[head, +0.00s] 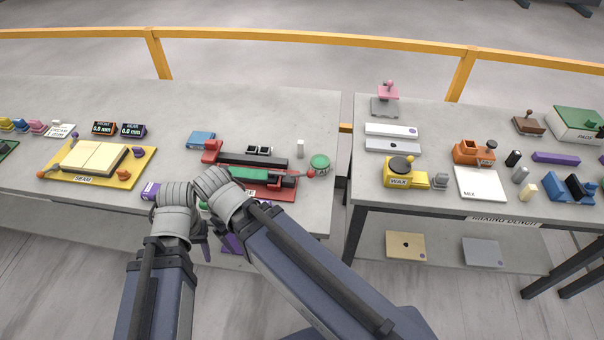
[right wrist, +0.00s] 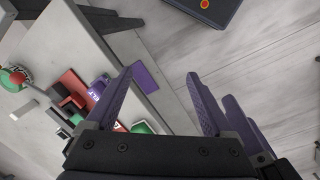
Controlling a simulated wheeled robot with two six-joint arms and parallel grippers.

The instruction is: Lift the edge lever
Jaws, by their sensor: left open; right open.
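A red fixture with a green block (head: 250,174) on it stands near the front edge of the left bench, its label partly hidden. A lever with a red ball knob (head: 310,173) reaches to its right end; the knob also shows in the right wrist view (right wrist: 18,77). My left gripper (head: 218,238) is open at the bench front, mostly hidden behind the arms. My right gripper (right wrist: 164,72) is open and empty, its purple fingers pointing past the bench edge. Both are apart from the knob.
A round green-topped piece (head: 320,161) stands close beside the knob. A yellow seam fixture (head: 133,170) lies left. A second bench (head: 450,130) with a yellow wax unit (head: 398,173) stands right, across a gap.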

